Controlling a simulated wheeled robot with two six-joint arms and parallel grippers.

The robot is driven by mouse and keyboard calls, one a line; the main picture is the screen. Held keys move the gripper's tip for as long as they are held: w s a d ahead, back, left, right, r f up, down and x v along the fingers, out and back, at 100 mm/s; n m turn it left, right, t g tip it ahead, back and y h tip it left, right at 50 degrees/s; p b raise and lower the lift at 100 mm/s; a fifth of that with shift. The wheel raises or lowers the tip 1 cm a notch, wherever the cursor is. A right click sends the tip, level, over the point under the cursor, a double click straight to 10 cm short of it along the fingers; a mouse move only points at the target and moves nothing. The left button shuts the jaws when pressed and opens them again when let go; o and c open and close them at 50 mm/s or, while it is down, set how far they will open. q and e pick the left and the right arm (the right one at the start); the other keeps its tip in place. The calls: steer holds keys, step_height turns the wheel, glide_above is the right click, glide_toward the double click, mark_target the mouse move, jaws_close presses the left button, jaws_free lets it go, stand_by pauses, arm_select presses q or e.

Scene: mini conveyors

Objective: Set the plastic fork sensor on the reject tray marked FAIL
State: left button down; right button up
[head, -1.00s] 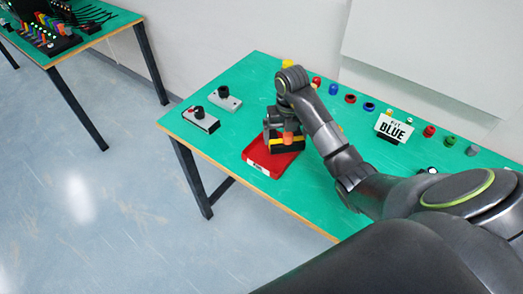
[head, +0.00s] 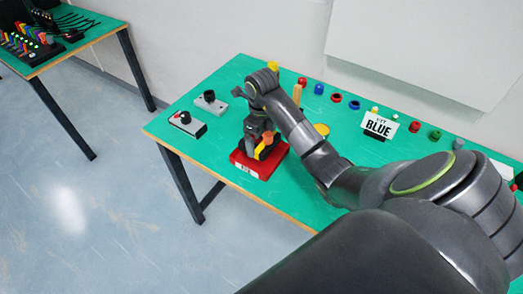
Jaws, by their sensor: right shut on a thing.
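The red reject tray (head: 240,161) lies near the table's front edge, with a small white label on its front that is too small to read. My right gripper (head: 262,145) is over the tray, pointing down. It is shut on a small dark piece with orange-yellow parts, which I take for the plastic fork sensor (head: 264,149). The wrist and fingers hide much of it. I cannot tell whether the piece touches the tray. My left gripper is not in view.
Two grey control boxes (head: 188,125) (head: 210,101) stand left of the tray. A second table with equipment is at upper left.

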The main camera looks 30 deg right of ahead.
steer(key=shift+f+b, duration=0.85)
steer(key=shift+f, duration=1.9)
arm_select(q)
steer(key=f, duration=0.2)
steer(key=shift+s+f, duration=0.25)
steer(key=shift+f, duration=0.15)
arm_select(e)
steer(key=shift+f, duration=0.15)
steer(key=o, duration=0.8)
steer(key=shift+c, duration=0.2)
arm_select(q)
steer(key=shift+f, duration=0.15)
